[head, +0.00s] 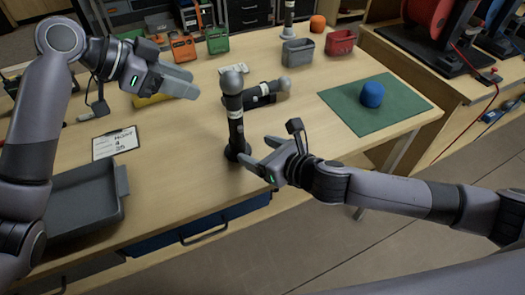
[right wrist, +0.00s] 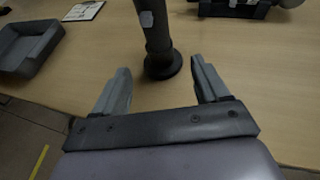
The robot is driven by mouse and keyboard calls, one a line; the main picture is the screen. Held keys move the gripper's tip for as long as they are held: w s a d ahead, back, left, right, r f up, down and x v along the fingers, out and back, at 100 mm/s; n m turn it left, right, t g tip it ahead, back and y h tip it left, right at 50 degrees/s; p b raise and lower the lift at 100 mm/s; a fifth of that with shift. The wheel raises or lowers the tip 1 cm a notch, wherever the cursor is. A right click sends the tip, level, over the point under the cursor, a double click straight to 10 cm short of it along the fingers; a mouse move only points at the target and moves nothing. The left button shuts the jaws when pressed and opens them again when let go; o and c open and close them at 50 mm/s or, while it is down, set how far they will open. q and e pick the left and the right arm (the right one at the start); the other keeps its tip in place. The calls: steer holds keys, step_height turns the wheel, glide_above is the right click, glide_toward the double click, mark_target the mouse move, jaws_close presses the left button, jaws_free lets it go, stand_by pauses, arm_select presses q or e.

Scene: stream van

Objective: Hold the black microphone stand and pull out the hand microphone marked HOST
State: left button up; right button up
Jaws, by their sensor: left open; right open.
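A black microphone stand (head: 237,150) with a round base stands upright on the bench, with a silver-headed microphone (head: 232,82) upright in its top. A white band shows on the microphone, but its lettering is too small to read. In the right wrist view the stand's base (right wrist: 162,67) is just beyond and between the fingertips. A second silver-headed microphone (head: 284,83) lies in a low black holder behind it. My right gripper (head: 258,154) is open and empty, close to the stand's foot. My left gripper (head: 190,84) is open and empty, left of the upright microphone's head.
A card (head: 117,144) reading HOST with numbers lies at the left, behind a grey tray (head: 85,205). A blue ball (head: 372,95) sits on a green mat (head: 405,110) at the right. Bins, orange and green items, and another upright microphone (head: 288,18) stand at the back.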

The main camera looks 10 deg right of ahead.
mark_target(234, 89)
steer(key=shift+x, duration=3.25)
steer(key=shift+r, duration=0.1)
steer(key=c, duration=1.1)
arm_select(q)
steer(key=shift+o, duration=0.9)
arm_select(e)
steer(key=shift+c, duration=0.6)
arm_select(q)
steer(key=o, duration=0.5)
steer(key=d+n+y, duration=0.1)
steer(key=d+r+n+y, duration=0.1)
steer(key=d, duration=0.1)
steer(key=d+r+n+y, duration=0.1)
steer(key=shift+s+d+g, duration=0.15)
steer(key=shift+d+g, duration=0.15)
steer(key=shift+d, duration=0.1)
step_height(234, 89, up, 4)
steer(key=d+n+t+y, duration=0.2)
steer(key=d+n+y, duration=0.1)
steer(key=n+y, duration=0.3)
steer(key=shift+n+h, duration=0.5)
steer(key=x, duration=1.1)
steer(key=shift+s+f, duration=0.25)
steer(key=shift+f, duration=0.3)
